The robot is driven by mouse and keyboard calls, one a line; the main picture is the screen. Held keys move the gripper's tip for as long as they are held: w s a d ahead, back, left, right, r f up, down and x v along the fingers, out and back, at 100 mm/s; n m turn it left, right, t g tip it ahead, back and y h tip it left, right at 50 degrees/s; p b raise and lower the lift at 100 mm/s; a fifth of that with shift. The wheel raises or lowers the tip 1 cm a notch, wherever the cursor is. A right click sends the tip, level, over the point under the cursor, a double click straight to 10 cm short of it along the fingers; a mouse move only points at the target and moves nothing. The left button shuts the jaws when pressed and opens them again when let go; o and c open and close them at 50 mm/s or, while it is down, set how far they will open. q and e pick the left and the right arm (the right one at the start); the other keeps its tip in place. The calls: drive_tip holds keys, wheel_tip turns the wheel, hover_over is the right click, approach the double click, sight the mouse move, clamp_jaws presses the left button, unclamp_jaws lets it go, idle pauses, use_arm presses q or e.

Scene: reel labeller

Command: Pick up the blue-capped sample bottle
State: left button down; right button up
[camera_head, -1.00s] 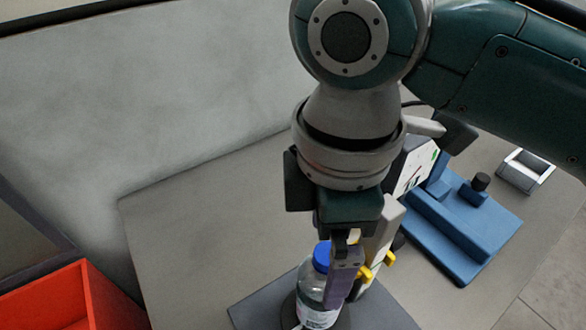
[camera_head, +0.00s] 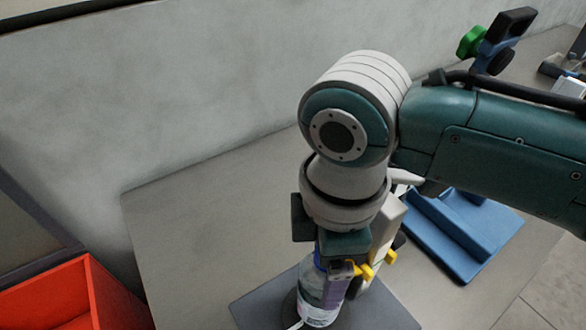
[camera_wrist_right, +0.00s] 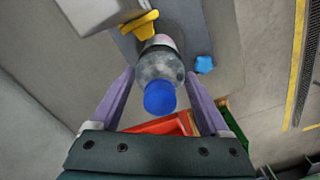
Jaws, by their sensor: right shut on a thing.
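The blue-capped sample bottle (camera_head: 312,292) is clear with a white label and stands upright at the bottom of the head view. Its blue cap is mostly hidden there by my right gripper (camera_head: 332,288). In the right wrist view, the blue cap (camera_wrist_right: 160,98) and clear body lie between the two purple fingers of the right gripper (camera_wrist_right: 160,76). The right gripper is shut on the bottle. Whether the bottle's base touches the surface below is hard to tell. My left gripper is not in view.
A dark grey mat (camera_head: 262,310) lies under the bottle. A blue fixture (camera_head: 455,240) stands to the right, and a green-knobbed device (camera_head: 475,42) at the back right. A red bin (camera_head: 98,300) is at the lower left. The table (camera_head: 200,225) left of the mat is clear.

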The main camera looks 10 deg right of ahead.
clamp_jaws()
idle(0.3)
drive_tip(key=shift+r, duration=0.1)
